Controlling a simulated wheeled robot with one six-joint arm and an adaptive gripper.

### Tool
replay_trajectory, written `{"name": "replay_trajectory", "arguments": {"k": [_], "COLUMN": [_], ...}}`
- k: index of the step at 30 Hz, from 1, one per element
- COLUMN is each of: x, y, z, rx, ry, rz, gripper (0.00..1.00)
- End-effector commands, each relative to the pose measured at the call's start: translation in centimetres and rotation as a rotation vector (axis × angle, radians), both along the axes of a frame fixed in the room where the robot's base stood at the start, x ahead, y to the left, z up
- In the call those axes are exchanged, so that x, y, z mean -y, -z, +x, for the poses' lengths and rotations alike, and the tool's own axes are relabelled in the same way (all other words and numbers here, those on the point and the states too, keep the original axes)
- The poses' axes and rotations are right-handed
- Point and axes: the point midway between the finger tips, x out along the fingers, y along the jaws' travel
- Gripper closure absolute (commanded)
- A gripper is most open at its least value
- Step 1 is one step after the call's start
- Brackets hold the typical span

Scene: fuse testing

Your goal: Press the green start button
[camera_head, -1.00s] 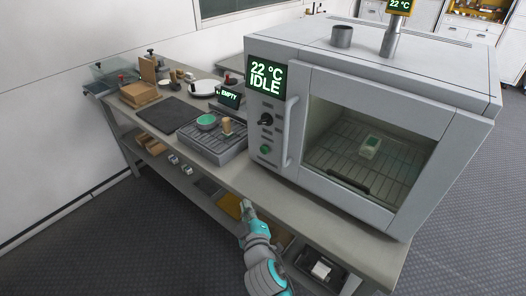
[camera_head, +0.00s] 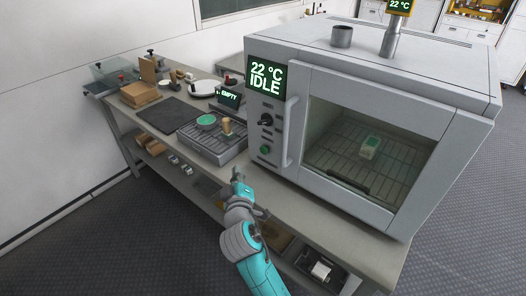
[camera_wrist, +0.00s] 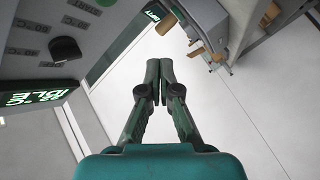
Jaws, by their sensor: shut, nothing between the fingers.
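The green start button (camera_head: 264,150) is a small round button low on the oven's control panel, under the black knob (camera_head: 265,119). The oven (camera_head: 300,80) is a large grey box with its door closed, and its display (camera_head: 265,78) reads 22 °C IDLE. My gripper (camera_head: 236,172) is in front of the bench edge, below and left of the button and apart from it. In the wrist view my gripper (camera_wrist: 159,62) has its fingers together, with nothing between them. The wrist view also shows the knob (camera_wrist: 66,49) and part of the display (camera_wrist: 35,97).
A grey device (camera_head: 212,145) with a green disc and a wooden-handled item stands left of the oven; its small screen (camera_head: 229,97) reads EMPTY. A dark mat (camera_head: 167,114) and boxes (camera_head: 139,95) lie further left. A small pale item (camera_head: 369,147) sits inside the oven.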

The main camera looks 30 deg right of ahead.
Motion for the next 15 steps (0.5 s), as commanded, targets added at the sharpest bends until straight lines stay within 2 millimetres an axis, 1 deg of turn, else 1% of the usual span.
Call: {"name": "replay_trajectory", "arguments": {"k": [5,15], "x": [1.5,5.5], "y": [0.0,0.0], "z": [0.6,2.2], "rx": [0.000,0.001], "ry": [0.003,0.004], "rz": [0.001,0.000], "gripper": [1.00,1.00]}}
